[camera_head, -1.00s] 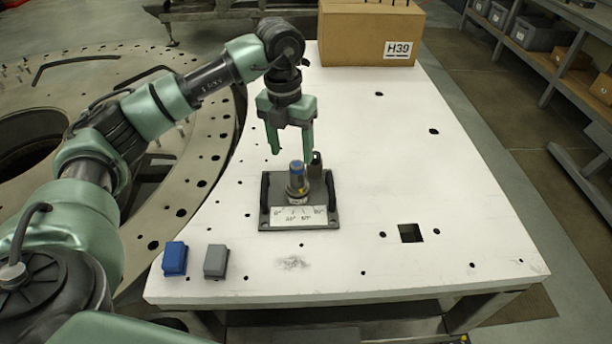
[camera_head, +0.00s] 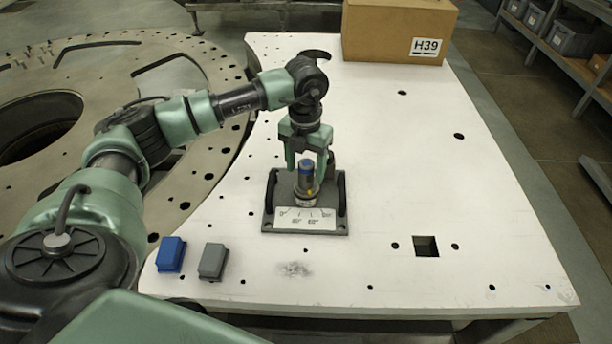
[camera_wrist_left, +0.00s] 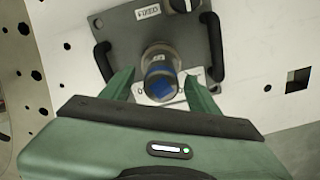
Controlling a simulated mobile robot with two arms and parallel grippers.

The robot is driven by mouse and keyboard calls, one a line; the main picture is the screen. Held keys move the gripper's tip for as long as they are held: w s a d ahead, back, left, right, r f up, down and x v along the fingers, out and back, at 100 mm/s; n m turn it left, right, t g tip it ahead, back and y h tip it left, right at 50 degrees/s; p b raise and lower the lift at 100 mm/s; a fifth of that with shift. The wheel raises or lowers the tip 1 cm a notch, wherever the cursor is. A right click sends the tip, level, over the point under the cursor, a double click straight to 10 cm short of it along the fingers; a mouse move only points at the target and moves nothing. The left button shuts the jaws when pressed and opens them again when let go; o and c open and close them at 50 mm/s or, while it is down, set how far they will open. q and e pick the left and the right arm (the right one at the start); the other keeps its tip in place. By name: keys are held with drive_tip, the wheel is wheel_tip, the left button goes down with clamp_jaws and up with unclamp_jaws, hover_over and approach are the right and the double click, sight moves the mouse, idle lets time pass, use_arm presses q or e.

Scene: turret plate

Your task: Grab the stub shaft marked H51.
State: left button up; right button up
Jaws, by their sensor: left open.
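A grey metal stub shaft (camera_head: 306,184) with a blue top stands upright on a dark fixture plate (camera_head: 272,215) with two black handles. It also shows in the left wrist view (camera_wrist_left: 160,66). I cannot read an H51 mark on it. My left gripper (camera_head: 305,169) is open and points down over the shaft. In the left wrist view its two fingers (camera_wrist_left: 160,84) stand either side of the shaft's near end, with a gap on each side. Its fingers partly hide the shaft's top in the head view. My right gripper is not in view.
A dark post with a knob (camera_wrist_left: 183,5) stands on the plate behind the shaft. A white scale label (camera_head: 306,220) lies on the plate's front. A blue block (camera_head: 171,254) and a grey block (camera_head: 213,261) sit front left. A cardboard box marked H39 (camera_head: 385,30) stands at the back.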

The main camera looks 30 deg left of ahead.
use_arm(q)
drive_tip(key=shift+w+f, duration=0.25)
drive_tip(key=shift+f, duration=0.85)
drive_tip(key=shift+s, duration=0.1)
clamp_jaws()
drive_tip(key=shift+r, duration=0.15)
idle(0.3)
